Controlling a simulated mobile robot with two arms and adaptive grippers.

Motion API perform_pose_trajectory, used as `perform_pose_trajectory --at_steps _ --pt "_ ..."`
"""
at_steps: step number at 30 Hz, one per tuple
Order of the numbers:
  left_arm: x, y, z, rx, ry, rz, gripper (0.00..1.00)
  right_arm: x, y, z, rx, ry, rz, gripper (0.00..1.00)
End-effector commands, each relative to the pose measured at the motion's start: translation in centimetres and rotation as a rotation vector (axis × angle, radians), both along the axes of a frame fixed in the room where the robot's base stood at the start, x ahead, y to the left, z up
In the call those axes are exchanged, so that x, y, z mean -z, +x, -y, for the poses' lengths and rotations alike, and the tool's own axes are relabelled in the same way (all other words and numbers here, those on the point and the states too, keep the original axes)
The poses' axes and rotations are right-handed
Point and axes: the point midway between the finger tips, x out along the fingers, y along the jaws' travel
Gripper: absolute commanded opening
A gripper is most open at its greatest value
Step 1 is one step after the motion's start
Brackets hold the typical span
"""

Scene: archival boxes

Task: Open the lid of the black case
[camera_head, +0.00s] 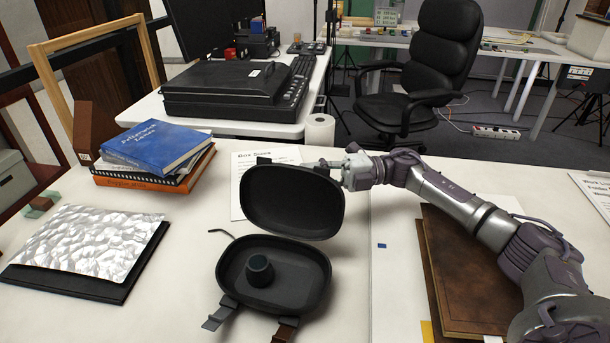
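The black case (229,259) stands open on the white table. Its lid (293,200) is tilted up behind the base, with its hollow inside facing me. A small dark round object (260,270) sits in the base. My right gripper (325,165) is at the top right edge of the lid, its fingers pointing left. It looks close to or touching the lid's rim; I cannot tell if it grips it. Its fingertips are small and partly hidden by the lid. My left gripper does not show.
Stacked books (155,147) lie left of the case, with a grey-patterned folder (90,243) nearer. A paper sheet (245,160) lies behind the lid. A brown leather-like board (460,270) lies under my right arm. A paper roll (319,131) stands at the back edge.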

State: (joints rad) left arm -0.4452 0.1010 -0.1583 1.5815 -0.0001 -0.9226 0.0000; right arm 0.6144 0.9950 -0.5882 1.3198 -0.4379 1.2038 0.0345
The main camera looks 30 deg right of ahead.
Motion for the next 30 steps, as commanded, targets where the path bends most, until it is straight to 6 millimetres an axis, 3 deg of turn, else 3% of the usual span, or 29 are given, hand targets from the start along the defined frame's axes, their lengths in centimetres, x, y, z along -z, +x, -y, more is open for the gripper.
perform_pose_trajectory --at_steps 6,14,21,30 --pt "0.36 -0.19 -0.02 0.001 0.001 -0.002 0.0 -0.11 0.42 -1.46 0.0 0.001 0.001 0.35" --pt "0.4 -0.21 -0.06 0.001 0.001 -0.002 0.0 -0.07 0.46 -1.54 0.0 0.0 0.001 0.35" --pt "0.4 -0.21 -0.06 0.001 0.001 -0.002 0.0 -0.05 0.45 -1.52 0.0 0.0 0.001 0.0" --pt "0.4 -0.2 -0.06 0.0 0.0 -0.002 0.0 -0.03 0.44 -1.51 0.0 0.0 0.0 0.0"
